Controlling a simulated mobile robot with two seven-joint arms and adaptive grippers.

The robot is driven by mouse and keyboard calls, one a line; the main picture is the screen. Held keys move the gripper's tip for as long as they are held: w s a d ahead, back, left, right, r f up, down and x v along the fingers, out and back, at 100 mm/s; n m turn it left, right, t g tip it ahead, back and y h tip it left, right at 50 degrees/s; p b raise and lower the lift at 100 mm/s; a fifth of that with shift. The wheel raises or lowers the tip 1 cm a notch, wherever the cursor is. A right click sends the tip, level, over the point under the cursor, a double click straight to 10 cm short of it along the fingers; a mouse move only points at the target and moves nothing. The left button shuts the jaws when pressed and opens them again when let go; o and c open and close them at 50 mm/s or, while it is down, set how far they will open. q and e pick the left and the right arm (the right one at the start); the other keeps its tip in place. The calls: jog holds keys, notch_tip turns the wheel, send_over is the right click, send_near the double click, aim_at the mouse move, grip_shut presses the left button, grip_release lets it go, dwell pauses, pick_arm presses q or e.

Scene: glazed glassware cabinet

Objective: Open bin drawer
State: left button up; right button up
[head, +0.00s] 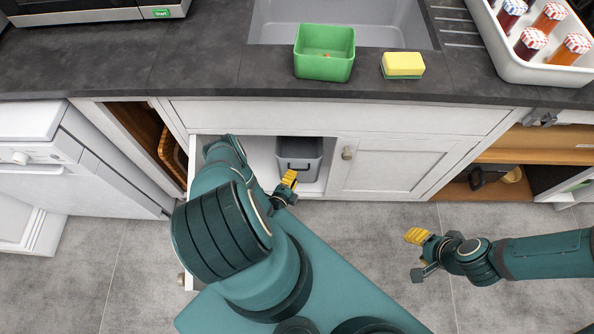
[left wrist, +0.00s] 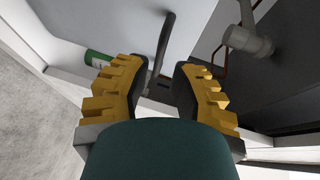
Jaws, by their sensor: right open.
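The grey bin (head: 298,148) stands in the open cupboard under the sink, with a dark handle on its front. My left gripper (head: 286,190) is just in front of and below the bin, at the cupboard opening. In the left wrist view my left gripper (left wrist: 158,92) has its yellow-padded fingers spread apart. A dark curved bar (left wrist: 167,40), which looks like a handle, shows between and beyond them; I cannot tell if they touch it. My right gripper (head: 416,255) is open and empty over the floor at the right. My left arm hides part of the cupboard.
The left cupboard door stands open, its knob (head: 181,280) near my arm; the right door (head: 395,168) is shut. A green bottle (left wrist: 97,58) and a pipe (left wrist: 247,42) show in the wrist view. A green tub (head: 322,66) and yellow sponge (head: 403,65) sit on the worktop.

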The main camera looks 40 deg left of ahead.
pick_arm(q)
jog(key=shift+b+x, duration=0.5)
jog(key=shift+x, duration=1.85)
grip_shut()
